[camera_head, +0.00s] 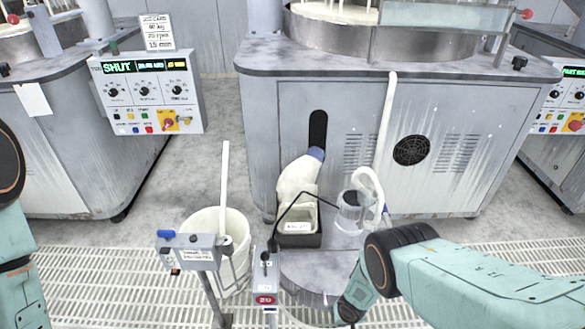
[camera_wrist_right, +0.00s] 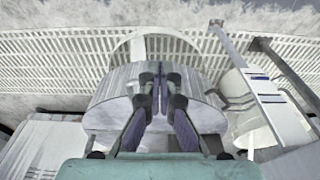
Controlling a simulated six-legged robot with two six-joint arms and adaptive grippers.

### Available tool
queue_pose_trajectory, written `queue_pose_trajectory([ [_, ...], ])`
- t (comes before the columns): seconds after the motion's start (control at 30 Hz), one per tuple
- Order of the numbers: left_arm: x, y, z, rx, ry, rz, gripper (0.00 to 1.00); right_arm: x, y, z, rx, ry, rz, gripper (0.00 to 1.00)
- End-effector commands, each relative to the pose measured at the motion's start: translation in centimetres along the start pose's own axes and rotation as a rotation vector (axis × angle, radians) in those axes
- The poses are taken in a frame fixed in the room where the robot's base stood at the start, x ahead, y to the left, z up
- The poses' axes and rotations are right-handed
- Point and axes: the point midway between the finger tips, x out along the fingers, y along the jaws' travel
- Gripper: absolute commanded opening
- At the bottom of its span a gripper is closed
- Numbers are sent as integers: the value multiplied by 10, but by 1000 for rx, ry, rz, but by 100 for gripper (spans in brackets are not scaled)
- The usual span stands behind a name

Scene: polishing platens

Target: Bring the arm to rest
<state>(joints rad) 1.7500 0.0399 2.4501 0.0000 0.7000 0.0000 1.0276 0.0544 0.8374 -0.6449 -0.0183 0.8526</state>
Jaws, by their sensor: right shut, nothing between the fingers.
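My right arm (camera_head: 470,285) comes in from the right in the head view and bends down at its dark-ringed joint (camera_head: 390,255); its fingers do not show there. In the right wrist view my right gripper (camera_wrist_right: 156,84) has its fingers together with nothing between them. It hangs above a round grey drum-like stand (camera_wrist_right: 112,112), which is also in the head view (camera_head: 308,268). Only part of my left arm (camera_head: 22,270) shows at the left edge of the head view; its gripper is out of frame.
A white bucket (camera_head: 188,232) with a pole stands left of the grey control post (camera_head: 265,285). A black tray (camera_head: 300,240) with a pale bottle and a clear pump vessel (camera_head: 350,212) stand before the polishing machine (camera_head: 455,120). White grating (camera_head: 95,285) covers the front floor.

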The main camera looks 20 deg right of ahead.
Motion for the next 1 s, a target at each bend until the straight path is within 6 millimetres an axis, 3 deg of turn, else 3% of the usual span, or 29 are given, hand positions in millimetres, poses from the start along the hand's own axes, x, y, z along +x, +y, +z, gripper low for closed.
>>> queue_pose_trajectory([
  [0.23, 0, 0, 0, 0, 0, 0, 36, 0, -7, -2, -89, 25, -35, 0],
  [0.4, 0, 0, 0, 0, 0, 0, 36, 0, -7, 63, -156, -38, -85, 0],
  [0.57, 2, 0, 0, 0, 0, 0, 36, -14, -4, 115, -189, -95, -114, 0],
  [0.8, 7, 0, 0, 0, 0, 0, 36, -63, 2, 178, -219, -160, -129, 0],
  [1.0, 12, 0, 0, 0, 0, 0, 36, -120, 12, 211, -234, -201, -108, 0],
])
